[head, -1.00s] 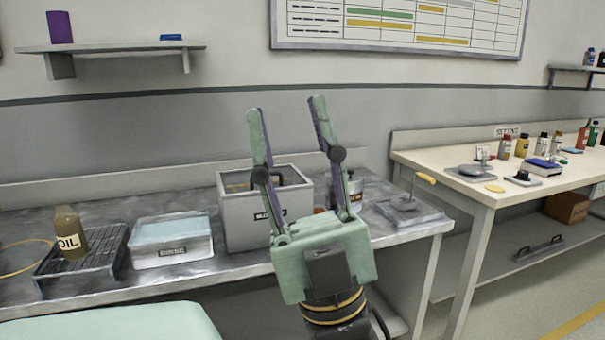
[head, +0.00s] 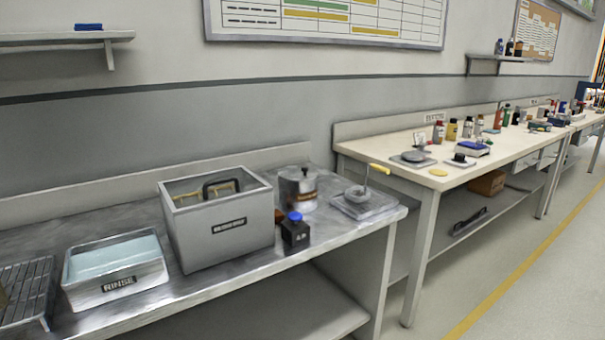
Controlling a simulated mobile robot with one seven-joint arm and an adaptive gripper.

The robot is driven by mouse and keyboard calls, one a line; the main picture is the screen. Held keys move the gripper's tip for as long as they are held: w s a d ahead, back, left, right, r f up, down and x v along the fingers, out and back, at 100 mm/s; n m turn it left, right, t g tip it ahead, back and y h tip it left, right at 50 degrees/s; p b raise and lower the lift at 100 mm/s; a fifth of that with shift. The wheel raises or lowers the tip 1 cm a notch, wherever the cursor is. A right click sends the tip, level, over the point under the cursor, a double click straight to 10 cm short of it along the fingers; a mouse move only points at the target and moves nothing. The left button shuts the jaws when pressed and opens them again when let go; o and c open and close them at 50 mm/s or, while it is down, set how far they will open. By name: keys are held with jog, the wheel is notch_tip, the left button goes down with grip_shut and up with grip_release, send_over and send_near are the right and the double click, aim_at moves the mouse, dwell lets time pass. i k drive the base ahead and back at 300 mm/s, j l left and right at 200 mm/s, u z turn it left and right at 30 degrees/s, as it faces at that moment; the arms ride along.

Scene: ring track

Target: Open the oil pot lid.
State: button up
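A steel cylindrical pot (head: 298,194) stands at the back right of the metal bench, behind a small black bottle with a blue cap (head: 295,231). A lid (head: 297,174) with a small dark knob appears to cover its top. A brownish band shows on its side, but I cannot read any label there. I take this to be the oil pot. My gripper is out of view.
A grey box with a dark handle (head: 219,229) stands left of the pot. A RINSE tray (head: 116,286) and a wire rack (head: 26,290) lie further left. A stand with a yellow handle (head: 366,202) is at right. The cream bench (head: 400,155) holds several bottles. Floor at right is clear.

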aim_at(295, 173)
jog(key=i+l+u, duration=0.45)
jog(key=l, duration=0.15)
jog(key=i+l+u, duration=0.2)
jog(key=l, duration=0.15)
jog(key=i+l+u, duration=0.25)
jog(key=l, duration=0.15)
jog(key=l+u, duration=0.2)
jog(key=l, duration=0.2)
jog(key=i, duration=0.5)
